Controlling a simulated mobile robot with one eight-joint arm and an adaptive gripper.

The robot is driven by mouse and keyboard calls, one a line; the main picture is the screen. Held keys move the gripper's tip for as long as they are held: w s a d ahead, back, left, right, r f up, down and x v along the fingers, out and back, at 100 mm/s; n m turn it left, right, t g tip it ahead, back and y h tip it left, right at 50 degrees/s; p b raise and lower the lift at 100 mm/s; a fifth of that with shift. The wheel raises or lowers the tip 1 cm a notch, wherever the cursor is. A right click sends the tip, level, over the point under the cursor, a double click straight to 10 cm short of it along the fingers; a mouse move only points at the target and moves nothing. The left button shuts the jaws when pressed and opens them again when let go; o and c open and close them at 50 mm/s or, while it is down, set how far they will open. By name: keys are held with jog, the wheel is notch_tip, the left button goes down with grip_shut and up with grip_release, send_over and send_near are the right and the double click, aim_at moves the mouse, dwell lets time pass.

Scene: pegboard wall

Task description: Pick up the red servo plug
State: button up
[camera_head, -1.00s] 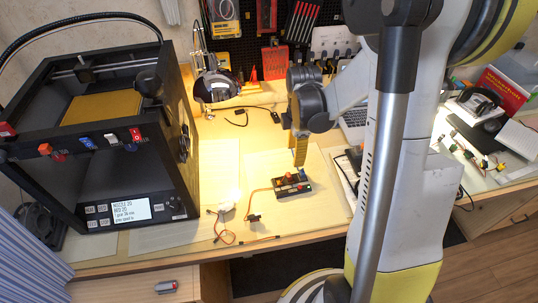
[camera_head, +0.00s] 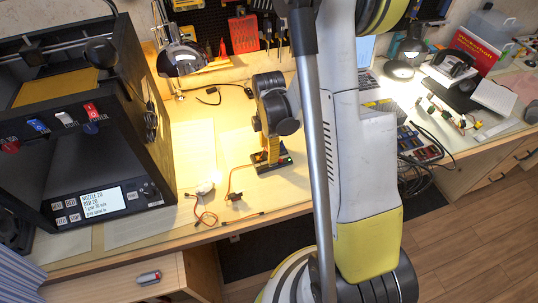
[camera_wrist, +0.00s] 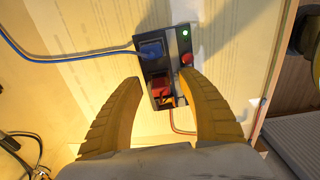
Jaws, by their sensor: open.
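The red servo plug (camera_wrist: 161,87) sits at the near end of a small black box (camera_wrist: 158,66) in the wrist view. My gripper (camera_wrist: 158,80) is open, with one yellow finger on each side of the red plug. I cannot tell whether either finger touches it. A blue plug (camera_wrist: 152,50) with a blue cable sits beside it on the box. In the head view my gripper (camera_head: 270,158) is down at the black box (camera_head: 288,164) on the table and hides the red plug.
The box also has a red button (camera_wrist: 187,59) and a lit green light (camera_wrist: 184,33). Orange and brown wires (camera_head: 207,216) lie left of the box. A black 3D printer (camera_head: 85,130) stands at the left. The desk lamp (camera_head: 180,58) is behind.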

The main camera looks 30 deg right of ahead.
jog(key=shift+r, duration=0.1)
jog(key=c, duration=0.9)
jog(key=shift+r+p, duration=0.4)
jog(key=shift+r, duration=0.25)
notch_tip(320, 180, up, 3)
jog(key=shift+f+p, duration=0.1)
jog(key=shift+p, duration=0.7)
jog(key=s+d+r+p, duration=0.45)
jog(key=s+r, duration=0.25)
jog(key=s, duration=0.2)
jog(key=w+a+f+y, duration=0.1)
jog(key=w, duration=0.2)
jog(key=w+a+f+y, duration=0.1)
jog(key=w, duration=0.1)
jog(key=w+a+f+y, duration=0.1)
jog(key=w, duration=0.2)
jog(key=shift+w+a+f+t, duration=0.35)
jog(key=shift+a+t, duration=0.05)
jog(key=shift+w+a+f+y, duration=0.1)
jog(key=shift+f+y, duration=0.1)
jog(key=shift+y, duration=0.1)
jog(key=shift+f+b, duration=1.9)
jog(key=shift+f, duration=0.65)
